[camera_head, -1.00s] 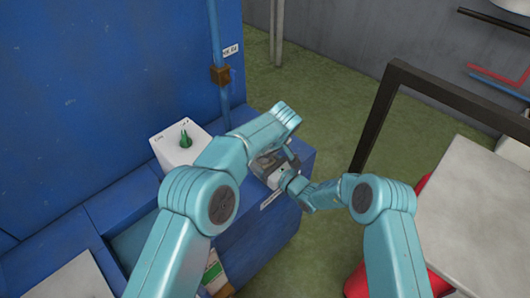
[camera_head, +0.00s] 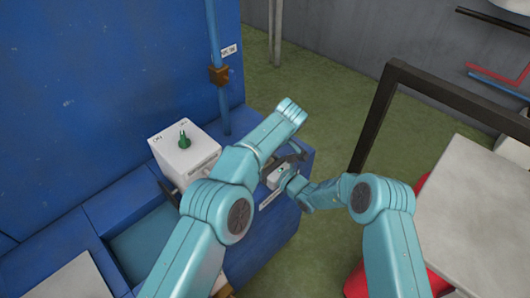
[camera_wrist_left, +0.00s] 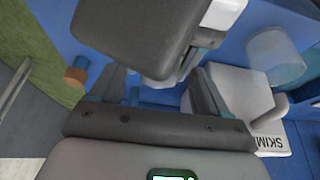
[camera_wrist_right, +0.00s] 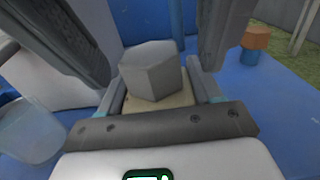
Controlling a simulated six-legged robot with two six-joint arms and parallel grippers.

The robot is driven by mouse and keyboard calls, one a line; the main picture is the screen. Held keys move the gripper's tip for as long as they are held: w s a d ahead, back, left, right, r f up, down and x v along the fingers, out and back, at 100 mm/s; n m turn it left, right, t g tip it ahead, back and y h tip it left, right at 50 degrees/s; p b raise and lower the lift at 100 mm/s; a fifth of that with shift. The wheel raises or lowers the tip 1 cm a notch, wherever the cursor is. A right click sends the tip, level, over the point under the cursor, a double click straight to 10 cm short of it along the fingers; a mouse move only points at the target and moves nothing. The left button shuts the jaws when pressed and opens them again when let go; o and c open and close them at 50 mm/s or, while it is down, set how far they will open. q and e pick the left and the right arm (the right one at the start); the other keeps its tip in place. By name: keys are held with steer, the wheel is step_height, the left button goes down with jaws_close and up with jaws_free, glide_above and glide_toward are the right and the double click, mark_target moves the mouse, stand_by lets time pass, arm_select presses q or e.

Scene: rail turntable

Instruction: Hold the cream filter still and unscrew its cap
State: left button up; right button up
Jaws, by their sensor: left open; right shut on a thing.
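In the right wrist view a cream piece, the cream filter (camera_wrist_right: 160,104), sits between my right gripper's fingers (camera_wrist_right: 155,88). A grey faceted piece, which looks like its cap (camera_wrist_right: 152,70), stands in front of it. My right gripper (camera_head: 278,178) is shut on the filter above the blue bench. My left gripper (camera_wrist_left: 158,92) is open, with a gap between its fingers. A dark grey and white body fills the top of the left wrist view, close by. Arms mostly hide the filter in the head view.
A white box (camera_head: 185,158) with a green knob stands left on the blue bench (camera_head: 290,228); a clear cup (camera_wrist_left: 277,57) is by it. A blue pipe with a brown fitting (camera_head: 219,75) rises behind. A dark frame (camera_head: 372,125) and pale table (camera_head: 480,200) are right.

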arm_select(q)
steer(key=shift+r, duration=0.1)
steer(key=shift+r, duration=1.95)
steer(key=m, duration=0.2)
steer(key=m+t+h, duration=0.1)
steer(key=m, duration=0.2)
steer(key=shift+s+a+h, duration=0.1)
steer(key=shift+a+h, duration=0.1)
steer(key=shift+h, duration=0.1)
steer(key=m+h, duration=0.1)
steer(key=m, duration=0.2)
steer(key=m+h, duration=0.1)
steer(key=m, duration=0.2)
steer(key=shift+a, duration=0.2)
steer(key=shift+d+m+h, duration=0.1)
steer(key=shift+m+h, duration=0.3)
steer(key=shift+m, duration=0.1)
steer(key=shift+f, duration=0.2)
